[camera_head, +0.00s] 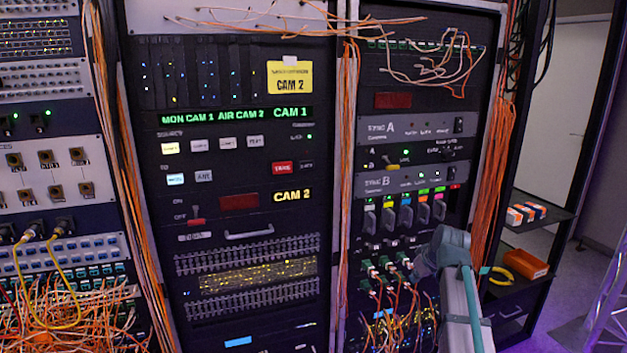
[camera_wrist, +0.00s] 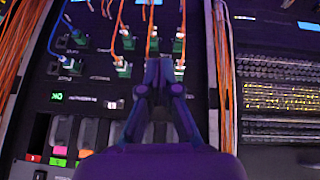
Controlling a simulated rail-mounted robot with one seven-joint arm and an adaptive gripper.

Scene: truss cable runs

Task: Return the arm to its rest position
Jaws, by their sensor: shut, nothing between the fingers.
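My gripper (camera_wrist: 160,70) is in the middle of the wrist view, its two dark fingers together and empty. The fingertips overlap a rack panel with rows of small green connectors (camera_wrist: 125,68) bearing orange and blue cables. I cannot tell whether the fingertips touch a connector or stand in front of it. In the head view my arm (camera_head: 445,250) reaches up from the bottom right to the lower right rack, beside the green connectors (camera_head: 385,263). The gripper's fingers cannot be made out there. The wrist view shows the panel upside down compared with the head view.
Loose orange cables (camera_head: 405,300) hang below the connectors, and a cable bundle (camera_head: 500,150) runs down the rack's right side. Faders (camera_head: 405,217) sit above the connectors. A side shelf (camera_head: 515,292) holds an orange box (camera_head: 526,263). Open floor lies to the right.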

